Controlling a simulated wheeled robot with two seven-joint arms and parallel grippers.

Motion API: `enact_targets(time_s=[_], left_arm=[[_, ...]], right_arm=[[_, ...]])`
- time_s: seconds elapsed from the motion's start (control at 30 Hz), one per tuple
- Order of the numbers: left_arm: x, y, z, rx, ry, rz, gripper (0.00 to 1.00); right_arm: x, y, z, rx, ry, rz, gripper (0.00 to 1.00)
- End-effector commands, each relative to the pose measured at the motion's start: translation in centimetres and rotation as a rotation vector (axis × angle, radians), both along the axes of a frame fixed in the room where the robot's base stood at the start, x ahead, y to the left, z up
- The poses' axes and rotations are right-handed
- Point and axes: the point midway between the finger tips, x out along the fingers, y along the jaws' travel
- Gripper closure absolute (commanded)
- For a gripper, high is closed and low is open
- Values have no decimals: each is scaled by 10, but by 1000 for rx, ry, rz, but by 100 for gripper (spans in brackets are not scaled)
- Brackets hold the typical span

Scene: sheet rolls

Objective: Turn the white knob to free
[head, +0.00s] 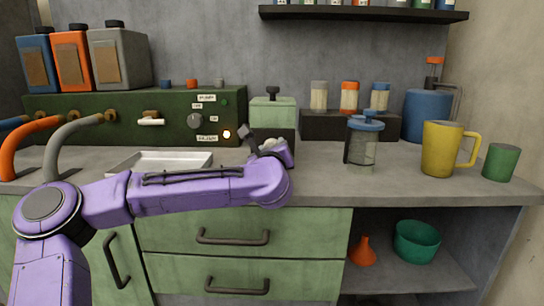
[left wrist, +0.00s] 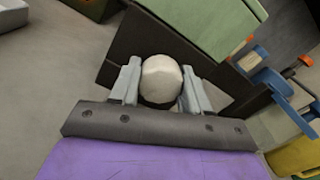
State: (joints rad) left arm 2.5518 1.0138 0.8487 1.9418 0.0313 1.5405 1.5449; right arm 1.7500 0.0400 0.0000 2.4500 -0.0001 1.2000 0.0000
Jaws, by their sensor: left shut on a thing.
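The white knob (left wrist: 162,80) sits between my left gripper's two grey fingers (left wrist: 161,88) in the left wrist view. The gripper is shut on it, with a finger on each side. The knob is at the front of a dark-based box with a pale green top (head: 272,112), right of the dark green machine (head: 150,122). In the head view my purple arm reaches in from the left, and my left gripper (head: 268,147) is at the box's front. The gripper largely hides the knob there; its setting cannot be read. My right gripper is not in view.
A metal tray (head: 118,167) lies on the grey counter (head: 330,183) behind my arm. A glass press with a blue lid (head: 362,140), a yellow mug (head: 440,150) and a green cup (head: 499,162) stand at right. Green drawers (head: 250,220) are below.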

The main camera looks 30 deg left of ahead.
Motion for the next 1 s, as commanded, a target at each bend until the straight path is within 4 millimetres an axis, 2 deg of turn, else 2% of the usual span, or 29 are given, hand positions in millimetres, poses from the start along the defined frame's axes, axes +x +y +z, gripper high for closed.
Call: enact_targets(time_s=[0.03, 0.5, 0.53, 0.6, 0.87, 1.0], left_arm=[[0, -1, -5, -8, 5, -1, 84], [0, -1, -5, -18, 0, -1, 84], [0, -1, -5, -18, 0, -1, 47], [0, -1, -4, -18, 0, -1, 28], [0, -1, -2, -16, -5, -1, 28], [-12, -8, -1, -16, -7, -3, 28]], right_arm=[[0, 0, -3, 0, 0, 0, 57], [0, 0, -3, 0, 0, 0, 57], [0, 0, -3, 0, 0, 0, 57], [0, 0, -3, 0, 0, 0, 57], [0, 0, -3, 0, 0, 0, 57], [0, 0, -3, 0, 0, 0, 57]])
